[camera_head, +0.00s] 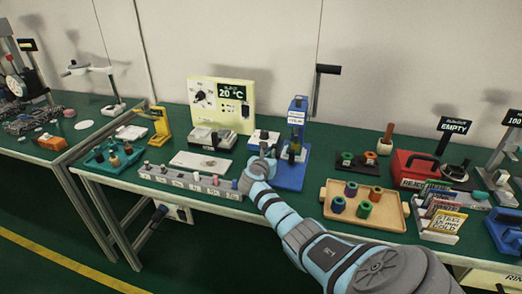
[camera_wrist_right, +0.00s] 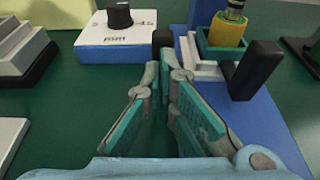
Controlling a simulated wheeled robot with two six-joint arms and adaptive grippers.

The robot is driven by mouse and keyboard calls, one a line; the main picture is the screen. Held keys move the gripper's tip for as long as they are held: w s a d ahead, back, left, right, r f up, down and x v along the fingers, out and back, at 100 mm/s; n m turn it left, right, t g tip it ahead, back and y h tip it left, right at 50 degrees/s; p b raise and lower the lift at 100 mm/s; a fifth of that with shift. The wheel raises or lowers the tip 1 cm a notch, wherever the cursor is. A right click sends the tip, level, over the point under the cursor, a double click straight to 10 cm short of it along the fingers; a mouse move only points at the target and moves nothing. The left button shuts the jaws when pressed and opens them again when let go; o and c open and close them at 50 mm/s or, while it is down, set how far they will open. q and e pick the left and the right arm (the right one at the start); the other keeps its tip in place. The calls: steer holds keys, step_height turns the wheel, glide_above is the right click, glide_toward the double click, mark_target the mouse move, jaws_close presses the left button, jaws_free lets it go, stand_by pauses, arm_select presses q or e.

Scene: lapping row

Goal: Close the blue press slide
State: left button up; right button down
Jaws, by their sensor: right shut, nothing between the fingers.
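The blue press (camera_head: 297,128) stands on the green table near the middle in the head view, with its blue base (camera_head: 290,178) toward me. In the right wrist view the base (camera_wrist_right: 245,115) carries white rails and a teal holder (camera_wrist_right: 222,52) with a yellow part in it. A black handle-like block (camera_wrist_right: 255,70) stands at the holder's near right. My right gripper (camera_wrist_right: 165,72) is shut and empty, at the left edge of the base. Its fingertips are close to a small dark block (camera_wrist_right: 162,40); contact is unclear. How far the slide stands open is unclear. My left gripper is out of view.
A white box with a black knob (camera_wrist_right: 118,30) stands left of the press. A wooden tray (camera_head: 392,222) with coloured spools lies to the right. A grey strip of several sockets (camera_head: 190,180) lies to the left. Green table shows between them.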

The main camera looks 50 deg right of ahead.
steer(key=p+v, duration=0.4)
steer(key=v, duration=0.1)
steer(key=shift+w+a+f+p, duration=0.1)
steer(key=shift+a+f+p, duration=0.1)
steer(key=shift+p, duration=0.1)
steer(key=p+v, duration=0.3)
steer(key=v, duration=0.5)
steer(key=shift+f, duration=0.1)
steer(key=shift+a, duration=0.2)
